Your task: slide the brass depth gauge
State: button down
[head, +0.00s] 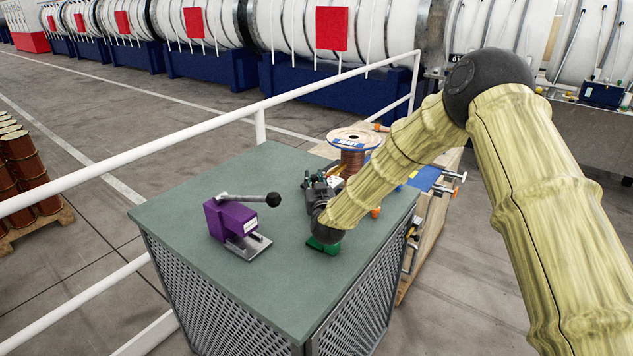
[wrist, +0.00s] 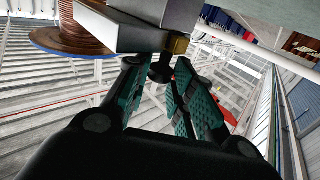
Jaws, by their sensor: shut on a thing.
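In the wrist view a small brass piece (wrist: 179,45), which looks like the depth gauge, sits at the end of a grey metal bar (wrist: 128,38). A dark knob (wrist: 160,73) hangs beside it, between the teal fingers of my gripper (wrist: 160,65). The fingers are closed on this knob. Whether the knob belongs to the brass piece I cannot tell. In the head view my gripper (head: 320,188) is low over the right part of the green worktop (head: 285,285). My arm and gripper hide most of the device there; a green base (head: 323,246) shows below.
A purple lever tool (head: 230,218) stands left on the worktop, its black-knobbed handle reaching toward my gripper. A copper wire spool (head: 352,160) stands behind; it also shows in the wrist view (wrist: 88,30). A white railing (head: 200,128) runs behind the worktop. The worktop's front is clear.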

jog(key=s+a+b, duration=0.1)
jog(key=s+a, duration=0.2)
jog(key=s, duration=0.2)
jog(key=shift+a+b, duration=0.35)
jog(key=shift+s, duration=0.1)
jog(key=c, duration=1.4)
grip_release()
jog(key=shift+a, duration=0.1)
jog(key=shift+c, duration=0.2)
jog(key=shift+o, duration=0.9)
jog(key=shift+s+r, duration=0.1)
jog(key=shift+s, duration=0.05)
jog(key=s+d, duration=0.2)
jog(key=s, duration=0.9)
jog(key=shift+s, duration=0.35)
